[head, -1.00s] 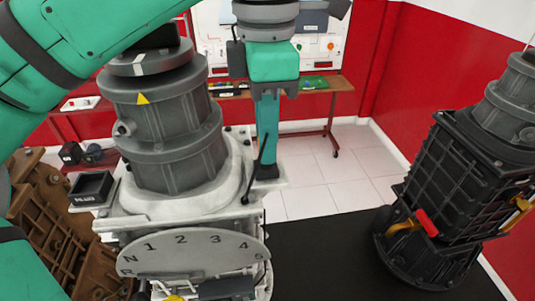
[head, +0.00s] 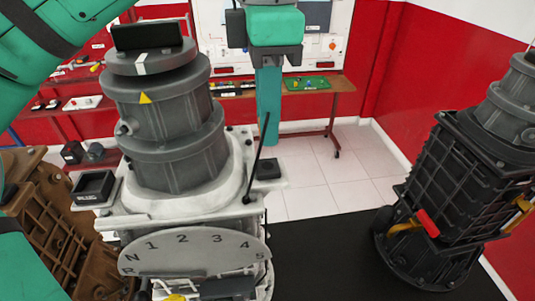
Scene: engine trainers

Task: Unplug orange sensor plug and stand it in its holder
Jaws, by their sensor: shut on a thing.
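My gripper (head: 268,142) points down in the head view at the right rear of the grey and white engine trainer (head: 188,210). Only one long teal finger shows, its tip hanging above a small black square block (head: 268,170) on the white housing. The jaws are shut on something. No orange shows, so the sensor plug's body is hidden behind the finger. A thin black cable (head: 256,160) rises from the housing's right edge to the finger. A black open box with a label (head: 94,188) sits on the left corner of the housing; I cannot tell which part is the holder.
A black engine (head: 465,180) with a red-handled part stands at right. A brown casting (head: 55,215) lies at left. A wooden bench (head: 320,88) with a board stands at the back. White floor and a bare black surface (head: 330,235) lie between.

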